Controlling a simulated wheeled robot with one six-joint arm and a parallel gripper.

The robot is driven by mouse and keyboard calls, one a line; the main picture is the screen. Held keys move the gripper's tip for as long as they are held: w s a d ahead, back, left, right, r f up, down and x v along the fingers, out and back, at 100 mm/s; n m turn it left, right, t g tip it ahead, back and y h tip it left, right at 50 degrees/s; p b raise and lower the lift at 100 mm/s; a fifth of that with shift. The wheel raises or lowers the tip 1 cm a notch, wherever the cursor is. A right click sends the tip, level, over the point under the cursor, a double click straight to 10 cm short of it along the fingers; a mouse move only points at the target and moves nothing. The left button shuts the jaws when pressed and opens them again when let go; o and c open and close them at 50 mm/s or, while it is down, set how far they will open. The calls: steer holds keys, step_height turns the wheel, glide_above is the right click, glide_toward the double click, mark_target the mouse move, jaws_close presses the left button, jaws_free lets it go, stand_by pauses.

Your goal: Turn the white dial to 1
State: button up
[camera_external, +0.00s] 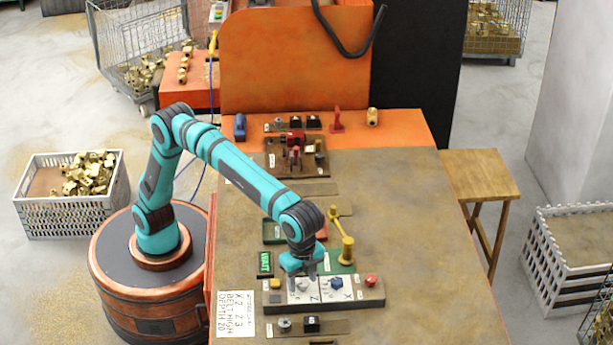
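My gripper (303,284) points straight down over the left white plate (297,298) of a dark control box (362,304). The white dial is at or under the fingertips and mostly hidden by them, so its pointer and setting do not show. Pale shapes show between and below the fingers, but I cannot tell fingers from dial, or whether the gripper is closed on it. A blue dial (336,283) sits on the neighbouring white plate to the right, apart from the gripper.
A red button (371,280) is at the box's right end and a yellow button (275,284) at its left. A yellow lever (347,249) stands behind it. The bench (420,250) is bare to the right.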

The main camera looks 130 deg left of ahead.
mark_target(303, 282)
stand_by(0.5)
step_height(303, 282, up, 17)
steer(key=shift+r, duration=0.15)
stand_by(0.5)
